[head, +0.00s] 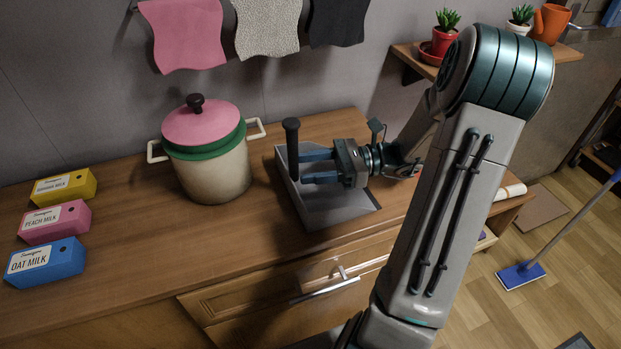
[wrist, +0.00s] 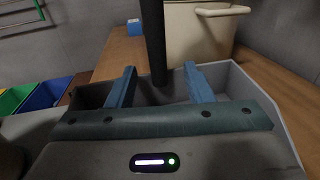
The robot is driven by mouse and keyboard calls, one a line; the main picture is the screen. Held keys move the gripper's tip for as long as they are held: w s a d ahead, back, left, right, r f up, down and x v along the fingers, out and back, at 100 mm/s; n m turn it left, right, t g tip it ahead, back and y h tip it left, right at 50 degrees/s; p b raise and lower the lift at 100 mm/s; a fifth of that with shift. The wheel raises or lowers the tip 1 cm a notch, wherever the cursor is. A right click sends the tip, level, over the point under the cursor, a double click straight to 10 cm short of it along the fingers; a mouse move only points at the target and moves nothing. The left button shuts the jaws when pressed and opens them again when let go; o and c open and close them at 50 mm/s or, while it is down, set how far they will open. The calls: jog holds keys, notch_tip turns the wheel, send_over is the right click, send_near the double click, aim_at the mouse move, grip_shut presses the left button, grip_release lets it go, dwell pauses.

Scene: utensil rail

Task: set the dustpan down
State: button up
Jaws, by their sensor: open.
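The grey dustpan (head: 337,213) rests on the wooden counter, right of the pot, with its black handle (head: 291,148) standing upright at its left side. My gripper (head: 305,167) is over the dustpan, its two blue fingers spread and pointing left toward the handle. In the wrist view my gripper (wrist: 162,88) is open, and the black handle (wrist: 154,40) rises beyond and between the fingertips. The dustpan's grey wall (wrist: 262,105) shows at the right there. Part of the dustpan is hidden under my gripper.
A cream pot (head: 211,172) with a pink lid stands left of the dustpan. Yellow, pink and blue milk cartons (head: 54,222) lie at the counter's left. Cloths (head: 187,35) hang above. A plant shelf (head: 408,57) is at upper right. The front-left counter is clear.

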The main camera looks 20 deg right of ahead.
aim_at(288, 170)
jog(key=a, duration=0.5)
jog(key=shift+w+a+r+b, duration=0.1)
jog(key=shift+w+a+b, duration=0.25)
jog(key=shift+w+b, duration=0.05)
grip_shut()
